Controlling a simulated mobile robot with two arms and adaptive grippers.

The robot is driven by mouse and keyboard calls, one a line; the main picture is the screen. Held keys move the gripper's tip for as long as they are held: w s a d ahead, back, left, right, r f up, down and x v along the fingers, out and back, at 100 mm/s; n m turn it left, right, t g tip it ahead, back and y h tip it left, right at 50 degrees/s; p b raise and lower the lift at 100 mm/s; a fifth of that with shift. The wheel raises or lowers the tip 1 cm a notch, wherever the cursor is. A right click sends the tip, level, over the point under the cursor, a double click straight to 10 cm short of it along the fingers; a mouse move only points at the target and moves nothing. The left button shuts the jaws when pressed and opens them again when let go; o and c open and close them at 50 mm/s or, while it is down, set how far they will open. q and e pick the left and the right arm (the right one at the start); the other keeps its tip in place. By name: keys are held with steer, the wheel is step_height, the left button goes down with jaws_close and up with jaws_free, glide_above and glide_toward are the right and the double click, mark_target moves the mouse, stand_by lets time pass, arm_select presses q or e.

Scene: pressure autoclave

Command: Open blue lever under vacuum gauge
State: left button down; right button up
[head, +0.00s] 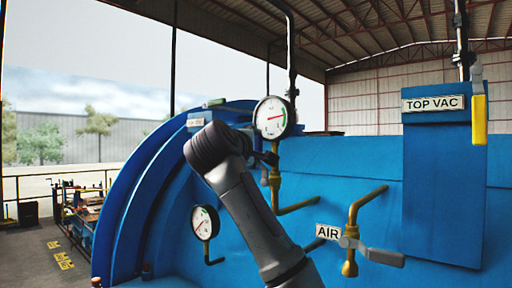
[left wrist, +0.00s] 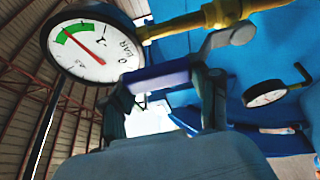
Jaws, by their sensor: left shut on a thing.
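The round white vacuum gauge (head: 271,117) is on a pipe above the blue vessel in the head view; it also shows at the upper left of the left wrist view (left wrist: 93,49). The blue lever (left wrist: 155,76) lies below it, with a grey metal end (left wrist: 230,37) by the brass pipe. My left gripper (head: 266,158) is beside the pipe just under the gauge, and my arm hides part of the pipework. In the left wrist view my left gripper (left wrist: 165,98) has its fingers around the blue handle, shut on it. My right gripper is in neither view.
A second gauge (head: 205,222) sits lower left on the blue vessel (head: 345,165). An AIR valve with a grey lever (head: 380,256) is at lower right. A yellow lever (head: 479,119) hangs by the TOP VAC sign (head: 433,104). Brass pipes stick out near my arm.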

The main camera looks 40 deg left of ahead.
arm_select(q)
steer(key=shift+r, duration=0.1)
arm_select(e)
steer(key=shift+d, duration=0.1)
arm_select(q)
steer(key=c, duration=0.6)
jaws_free()
steer(key=o, duration=0.4)
steer(key=shift+w+a, duration=0.1)
steer(key=shift+a, duration=0.05)
steer(key=shift+c, duration=0.2)
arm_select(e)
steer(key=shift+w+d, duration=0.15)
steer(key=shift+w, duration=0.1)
arm_select(q)
steer(key=v, duration=1.2)
